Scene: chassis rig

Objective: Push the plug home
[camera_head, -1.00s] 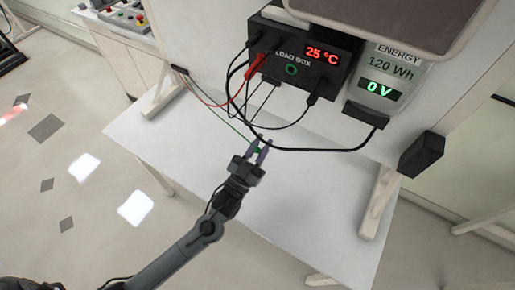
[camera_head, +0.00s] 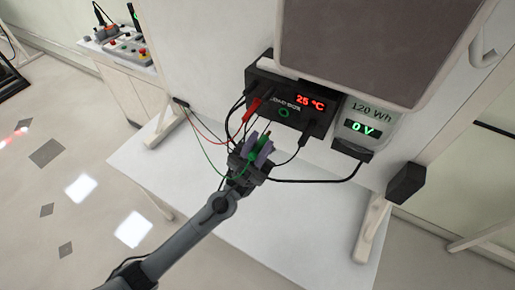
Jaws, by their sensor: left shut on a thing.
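The black load box (camera_head: 262,84) stands at the back of the white table with a red 25 °C display (camera_head: 309,102). A green ring socket (camera_head: 284,113) on its front is uncovered. My left gripper (camera_head: 262,145) is in front of and below the box, shut on a green plug (camera_head: 265,139) with a thin green cable (camera_head: 206,156) trailing left. The plug's tip points up toward the box and appears apart from the socket. The fingers hide part of the plug. My right gripper is out of view.
A red plug (camera_head: 253,106) and black cables sit in the box front, close to my left gripper. The energy meter (camera_head: 364,118) reading 0 V stands to the right. A large grey panel (camera_head: 365,45) overhangs above. The white table front (camera_head: 290,215) is clear.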

